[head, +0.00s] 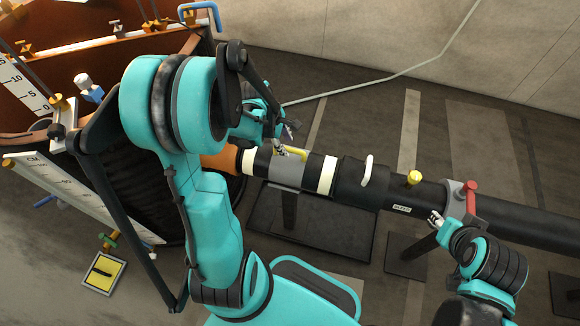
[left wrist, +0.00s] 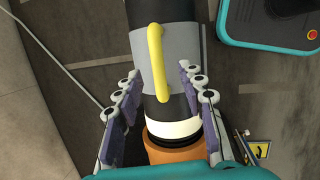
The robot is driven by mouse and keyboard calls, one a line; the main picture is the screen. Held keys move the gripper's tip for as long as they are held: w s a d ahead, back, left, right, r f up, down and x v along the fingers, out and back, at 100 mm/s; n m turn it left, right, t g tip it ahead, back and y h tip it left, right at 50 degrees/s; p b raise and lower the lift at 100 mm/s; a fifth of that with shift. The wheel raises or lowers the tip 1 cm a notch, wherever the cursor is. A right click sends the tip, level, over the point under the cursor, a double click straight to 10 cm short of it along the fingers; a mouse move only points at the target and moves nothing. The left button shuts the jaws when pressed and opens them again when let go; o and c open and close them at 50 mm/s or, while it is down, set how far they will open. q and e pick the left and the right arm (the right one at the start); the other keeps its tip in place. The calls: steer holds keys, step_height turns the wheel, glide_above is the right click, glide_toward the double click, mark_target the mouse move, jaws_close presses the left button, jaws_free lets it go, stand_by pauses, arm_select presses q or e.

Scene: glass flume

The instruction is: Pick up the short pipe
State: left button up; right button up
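A short grey pipe section (head: 285,172) with a yellow handle (head: 298,153) lies in the black pipe line, between two white bands. It also shows in the left wrist view (left wrist: 182,50), with the yellow handle along its top (left wrist: 156,55). My left gripper (head: 285,142) is at this section, near its handle. In the left wrist view the left gripper (left wrist: 159,78) is open, its fingers apart on either side of the pipe; whether they touch it is unclear. My right gripper (head: 437,219) is by the front of the black pipe; its opening is too small to judge.
An orange fitting (head: 222,161) joins the pipe to a large brown tank (head: 88,50) at left. The black pipe (head: 520,220) runs right, with a white handle (head: 368,170), yellow knob (head: 414,178) and red valve (head: 471,196). Black stands (head: 325,232) support it. A hose crosses behind.

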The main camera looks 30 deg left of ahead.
mark_target(290, 149)
arm_select(q)
steer(key=b+x, duration=0.1)
steer(key=x, duration=0.2)
steer(key=b+x, duration=0.1)
steer(key=x, duration=0.1)
steer(key=shift+w+f+b, duration=0.15)
steer(key=shift+w+b, duration=0.15)
steer(key=shift+w, duration=0.1)
jaws_close()
